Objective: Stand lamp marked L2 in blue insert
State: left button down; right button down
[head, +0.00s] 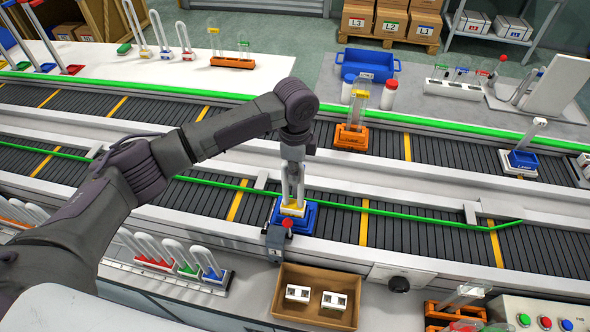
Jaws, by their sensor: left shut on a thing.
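My left gripper (293,182) reaches down over the near conveyor from the left and is shut on a clear glass lamp (293,199) with a yellowish base. The fingers hide much of the glass, and I cannot read its mark. The lamp is upright, directly over a blue insert (307,221) on the conveyor. Its base is at the insert's level, but I cannot tell whether it is fully seated. Another blue insert (523,160) sits on the far conveyor at the right. My right gripper is not in view.
An orange carrier (350,136) with a glass piece stands on the far conveyor. A green rail (400,215) runs beside the blue insert. A red-topped post (288,225) stands just in front. A brown tray (318,276) with white blocks lies nearer, and lamp racks (215,276) stand at left.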

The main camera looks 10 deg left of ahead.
pick_arm(q)
jog(key=c, duration=1.1)
grip_release()
jog(key=shift+o, duration=0.2)
jog(key=shift+r, duration=0.1)
notch_tip(320, 180, up, 12)
jog(key=shift+f, duration=0.1)
notch_tip(320, 180, up, 9)
jog(key=p, duration=0.2)
dwell(0.6)
